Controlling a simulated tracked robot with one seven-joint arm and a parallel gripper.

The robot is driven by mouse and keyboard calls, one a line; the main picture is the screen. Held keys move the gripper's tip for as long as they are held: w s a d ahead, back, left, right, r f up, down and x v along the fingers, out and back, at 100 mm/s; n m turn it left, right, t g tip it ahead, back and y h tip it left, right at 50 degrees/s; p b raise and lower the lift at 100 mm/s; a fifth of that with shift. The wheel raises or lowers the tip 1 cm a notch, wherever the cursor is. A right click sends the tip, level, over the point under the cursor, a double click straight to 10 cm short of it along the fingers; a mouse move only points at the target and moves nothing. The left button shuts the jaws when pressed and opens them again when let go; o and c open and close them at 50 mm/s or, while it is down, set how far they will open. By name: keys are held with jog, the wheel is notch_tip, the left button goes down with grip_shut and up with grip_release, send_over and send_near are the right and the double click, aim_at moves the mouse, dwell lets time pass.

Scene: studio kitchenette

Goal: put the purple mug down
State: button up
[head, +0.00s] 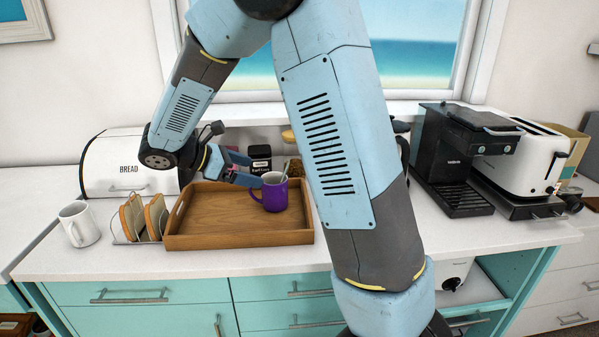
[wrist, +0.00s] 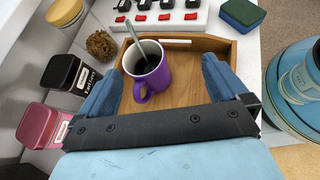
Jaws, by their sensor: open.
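The purple mug (head: 273,193) stands upright on the wooden tray (head: 190,228), towards the tray's right end, with a spoon sticking out of it. The mug also shows in the wrist view (wrist: 154,76), its handle turned towards my gripper. My gripper (head: 246,170) is open beside the mug, at its upper left in the head view. In the wrist view the two blue fingers (wrist: 158,88) are spread wide, one on each side of the mug, with gaps between them and it. Tray floor shows around the mug.
A toast rack (head: 143,217) and white mug (head: 78,224) stand left of the tray, with the bread bin (head: 128,162) behind. Dark and pink canisters (wrist: 66,74) stand close to one finger. A coffee machine (head: 462,160) and toaster (head: 528,160) stand at right.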

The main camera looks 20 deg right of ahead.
jog(key=s+d+r+m+t+y, duration=0.1)
jog(key=s+d+r+m+y, duration=0.1)
jog(key=s+m, duration=0.4)
jog(key=s+d+r+m+t+y, duration=0.2)
jog(key=s+d+r+m+y, duration=0.1)
jog(key=s, duration=0.7)
jog(key=s+d+r+m+t+y, duration=0.1)
jog(key=s+d+r+m+y, duration=0.2)
jog(key=s+m+y, duration=0.4)
jog(key=shift+s+d+r+m+t, duration=0.25)
jog(key=shift+s+r+m+t, duration=0.15)
jog(key=shift+s+r+m, duration=0.35)
